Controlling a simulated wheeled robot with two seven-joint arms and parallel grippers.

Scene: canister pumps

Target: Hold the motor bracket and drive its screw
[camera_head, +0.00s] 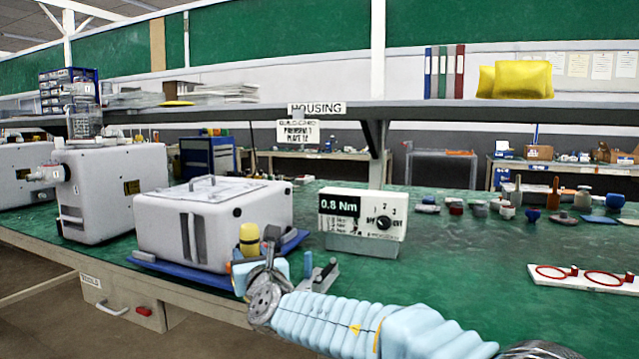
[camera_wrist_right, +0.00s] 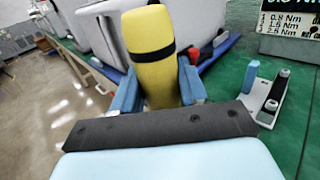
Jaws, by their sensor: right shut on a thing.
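My right gripper (camera_head: 258,262) reaches in from the lower right in the head view. In the right wrist view its blue fingers (camera_wrist_right: 158,92) are shut around a yellow cylindrical tool with a black band (camera_wrist_right: 148,45), which stands roughly upright; the tool also shows in the head view (camera_head: 249,236). The tool's lower end is hidden. A white torque controller (camera_head: 345,225) reads 0.8 Nm and has a dial marked 1, 2, 3. I cannot make out the motor bracket or its screw. My left gripper is not in view.
A white pump housing (camera_head: 213,225) on a blue tray (camera_head: 172,272) stands just behind the tool. A small grey holder with upright pegs (camera_head: 322,276) is right of the gripper. Several small parts lie at the back right. The green bench (camera_head: 470,275) right of the controller is mostly clear.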

